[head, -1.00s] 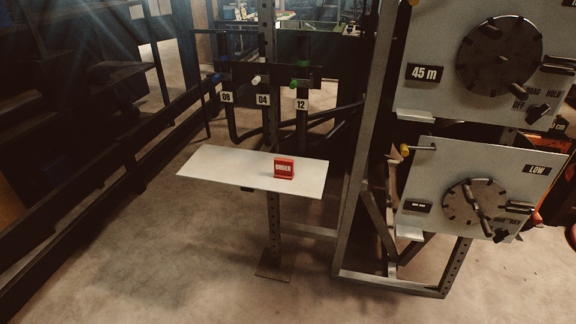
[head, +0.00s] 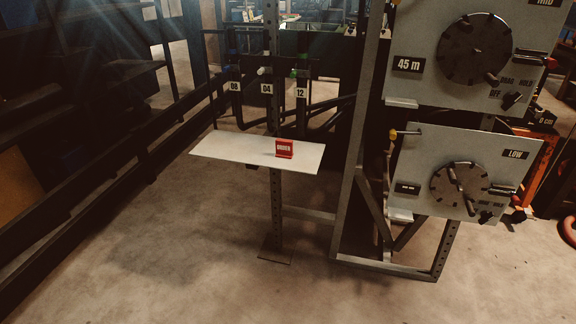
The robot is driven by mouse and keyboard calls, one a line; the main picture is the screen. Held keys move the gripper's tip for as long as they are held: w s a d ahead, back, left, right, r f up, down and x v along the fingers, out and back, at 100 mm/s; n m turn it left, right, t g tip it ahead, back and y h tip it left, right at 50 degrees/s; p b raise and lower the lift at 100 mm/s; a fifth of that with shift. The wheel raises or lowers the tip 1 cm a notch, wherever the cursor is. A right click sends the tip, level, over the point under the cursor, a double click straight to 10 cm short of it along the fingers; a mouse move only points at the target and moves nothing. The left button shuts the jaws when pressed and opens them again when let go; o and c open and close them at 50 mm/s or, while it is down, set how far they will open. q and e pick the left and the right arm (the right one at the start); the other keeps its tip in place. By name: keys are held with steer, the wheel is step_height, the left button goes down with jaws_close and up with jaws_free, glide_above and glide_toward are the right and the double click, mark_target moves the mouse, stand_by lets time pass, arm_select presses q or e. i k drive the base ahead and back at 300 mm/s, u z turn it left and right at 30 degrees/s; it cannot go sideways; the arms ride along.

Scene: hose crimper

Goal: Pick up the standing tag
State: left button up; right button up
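The standing tag (head: 285,149) is a small red block with a white label that seems to read "ORDER". It stands upright on a white shelf (head: 225,149), right of the shelf's middle. Neither of my grippers shows in the head view, so nothing of mine is near the tag.
The shelf is fixed to a perforated post (head: 277,215). Behind it hang hoses under plates 08 (head: 234,86), 04 (head: 266,89) and 12 (head: 301,92). At right, a metal frame carries an upper dial panel (head: 430,80) and a lower dial panel (head: 430,150). The floor in front is clear.

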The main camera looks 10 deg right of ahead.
mark_target(283, 146)
steer(key=u, duration=1.25)
steer(key=i, duration=1.25)
steer(key=z, duration=0.15)
